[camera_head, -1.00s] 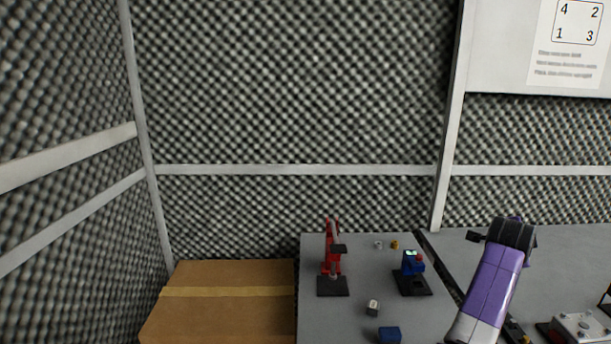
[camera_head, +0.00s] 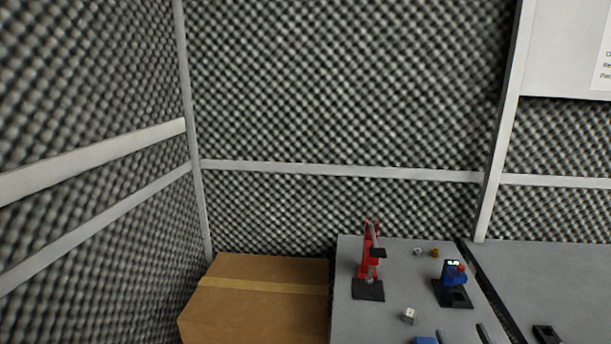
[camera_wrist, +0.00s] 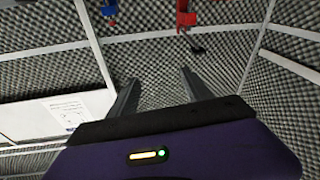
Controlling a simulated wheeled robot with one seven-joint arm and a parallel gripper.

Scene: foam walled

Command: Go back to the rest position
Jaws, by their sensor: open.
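My gripper (camera_wrist: 160,78) shows in the wrist view with its two dark fingers spread wide apart and nothing between them. In the head view, two grey tips at the bottom edge look like its fingers (camera_head: 462,334); the rest of the arm is out of that frame. Beyond the fingers, the wrist view shows the foam wall, upside down.
A grey table (camera_head: 385,325) holds a red press-like device (camera_head: 368,265), a blue device on a black base (camera_head: 454,275), a small white cube (camera_head: 409,315) and a partly cut-off blue block (camera_head: 426,340). A cardboard box (camera_head: 255,310) stands left, near the foam walls.

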